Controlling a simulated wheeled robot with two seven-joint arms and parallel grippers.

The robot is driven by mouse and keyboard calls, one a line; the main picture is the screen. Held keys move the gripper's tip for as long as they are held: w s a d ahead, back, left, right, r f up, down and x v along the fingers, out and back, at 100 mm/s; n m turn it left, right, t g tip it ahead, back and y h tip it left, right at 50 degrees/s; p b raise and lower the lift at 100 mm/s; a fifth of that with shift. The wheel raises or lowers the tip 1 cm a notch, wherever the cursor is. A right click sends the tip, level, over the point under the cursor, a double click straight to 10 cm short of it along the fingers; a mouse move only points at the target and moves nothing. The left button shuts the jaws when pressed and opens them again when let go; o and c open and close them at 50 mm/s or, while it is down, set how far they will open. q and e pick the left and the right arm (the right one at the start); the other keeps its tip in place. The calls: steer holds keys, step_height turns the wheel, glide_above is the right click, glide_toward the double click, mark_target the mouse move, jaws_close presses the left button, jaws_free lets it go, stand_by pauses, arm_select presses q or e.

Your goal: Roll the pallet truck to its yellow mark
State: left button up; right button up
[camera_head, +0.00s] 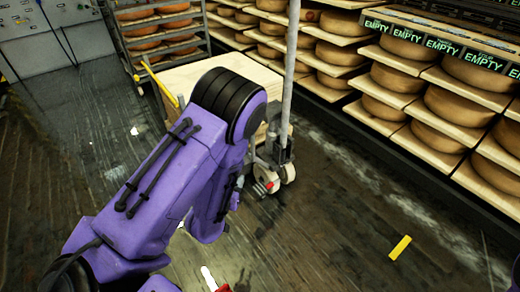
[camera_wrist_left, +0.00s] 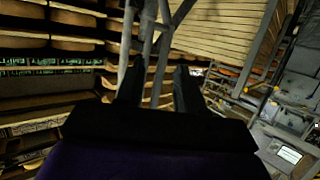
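The pallet truck stands on the dark floor near the middle of the head view, with its upright grey pole (camera_head: 290,70) and small wheels (camera_head: 288,173) showing. It carries a pale wooden load (camera_head: 185,78). My purple left arm covers part of the truck. The yellow mark (camera_head: 400,247) lies on the floor to the right and nearer than the truck, apart from it. In the left wrist view my left gripper (camera_wrist_left: 158,82) has its dark fingers apart, with grey bars (camera_wrist_left: 150,45) just beyond the left finger. I cannot tell whether they touch. My right gripper is out of view.
Shelves of cheese wheels (camera_head: 425,130) line the right side, with green EMPTY labels. A rack of orange cheeses (camera_head: 160,30) stands behind the load, and a grey cabinet (camera_head: 50,35) at the far left. The floor between truck and mark looks clear.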

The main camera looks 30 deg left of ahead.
arm_select(q)
steer(key=w+a+r+m+t+b, duration=0.1)
steer(key=w+r, duration=0.5)
steer(key=w, duration=0.9)
steer(key=a+t+b, duration=0.1)
steer(key=t, duration=0.1)
steer(key=shift+a+t+h+b, duration=0.15)
steer(key=shift+t+h+b, duration=0.15)
steer(key=shift+t+b, duration=0.1)
steer(key=shift+w+r, duration=0.1)
jaws_close()
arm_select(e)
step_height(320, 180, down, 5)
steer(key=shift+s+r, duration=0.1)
